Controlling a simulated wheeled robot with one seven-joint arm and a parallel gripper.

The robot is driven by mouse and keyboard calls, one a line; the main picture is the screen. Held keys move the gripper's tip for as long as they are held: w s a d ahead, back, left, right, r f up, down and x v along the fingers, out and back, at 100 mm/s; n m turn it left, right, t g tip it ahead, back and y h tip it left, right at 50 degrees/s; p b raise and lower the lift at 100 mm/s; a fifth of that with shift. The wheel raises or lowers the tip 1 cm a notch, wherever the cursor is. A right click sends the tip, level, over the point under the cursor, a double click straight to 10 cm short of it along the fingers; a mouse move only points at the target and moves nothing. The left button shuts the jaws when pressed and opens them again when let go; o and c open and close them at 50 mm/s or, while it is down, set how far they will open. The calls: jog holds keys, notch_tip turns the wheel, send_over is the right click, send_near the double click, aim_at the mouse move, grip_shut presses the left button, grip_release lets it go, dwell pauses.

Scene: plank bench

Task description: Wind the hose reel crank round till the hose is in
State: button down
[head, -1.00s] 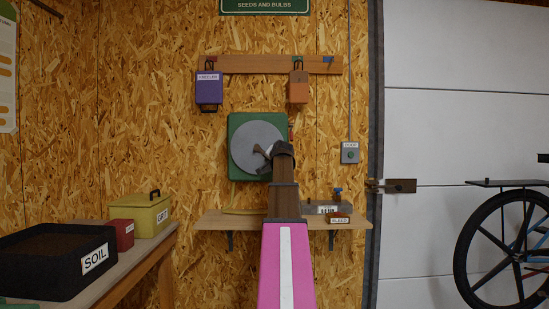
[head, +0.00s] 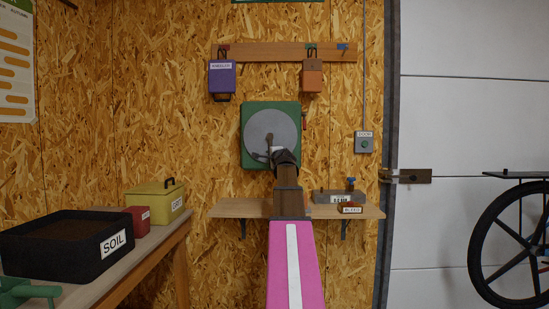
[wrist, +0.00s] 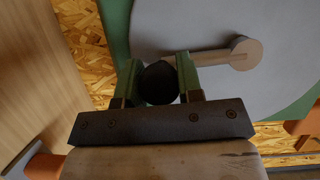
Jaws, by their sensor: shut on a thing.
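The hose reel is a green wall box (head: 248,160) with a large grey disc (head: 262,123) on its front. A crank arm (head: 269,142) runs down from near the disc's middle. In the wrist view the tan crank arm (wrist: 210,57) runs from a round hub (wrist: 246,53) to a dark knob (wrist: 158,84). My gripper (wrist: 158,80) is shut on this knob, one green finger on each side. In the head view my gripper (head: 277,152) is in front of the disc's lower part and hides the knob. I cannot make out any hose.
A shelf (head: 228,209) below the reel holds a grey box (head: 325,197) with a blue tap. A small red lever (head: 304,121) is at the reel's right side. A bench with a soil tray (head: 60,250) stands left; a bicycle wheel (head: 475,235) is right.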

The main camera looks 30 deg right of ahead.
jog(key=shift+w+a+f+m, duration=0.1)
jog(key=shift+w+a+m, duration=0.05)
jog(key=shift+a+m, duration=0.15)
dwell(0.4)
jog(key=c, duration=0.8)
grip_release()
jog(key=shift+a, duration=0.1)
jog(key=s, duration=0.3)
jog(key=s+a, duration=0.1)
jog(key=s, duration=0.6)
jog(key=shift+s+a, duration=0.3)
